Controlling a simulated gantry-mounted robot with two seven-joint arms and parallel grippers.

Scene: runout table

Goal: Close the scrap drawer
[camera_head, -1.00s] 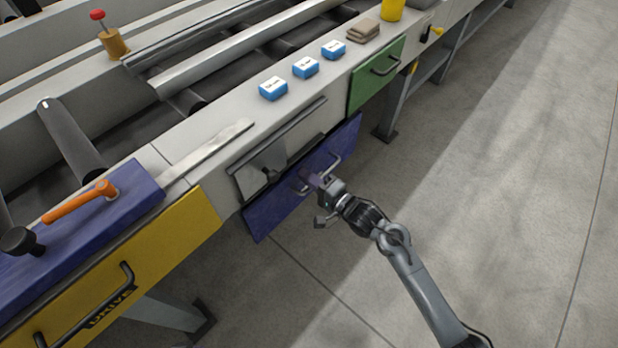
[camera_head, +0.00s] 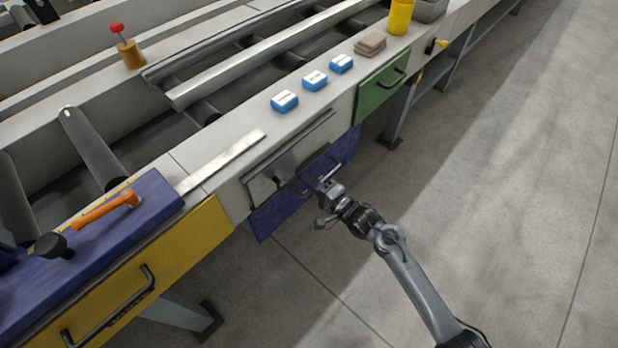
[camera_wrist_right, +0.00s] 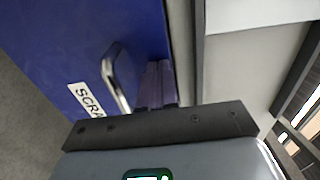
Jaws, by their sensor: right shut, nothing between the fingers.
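The scrap drawer (camera_head: 283,217) has a blue-purple front below the grey panel in the table's side. Its front also fills the left of the right wrist view (camera_wrist_right: 50,40), with a label partly reading "SCRA". Its metal bar handle (camera_wrist_right: 112,78) stands left of my fingers in that view. My right gripper (camera_head: 322,182) is shut and empty, with its fingertips at the drawer front beside the handle. I cannot tell whether they touch it. A small gap may remain behind the front; its depth is unclear. My left gripper is not in view.
A green drawer (camera_head: 378,98) is to the right and a yellow front (camera_head: 185,255) to the left. Several blue-and-white boxes (camera_head: 315,81) sit on the ledge above, with a steel rule (camera_head: 225,160). The floor (camera_head: 480,200) beside my right arm is clear.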

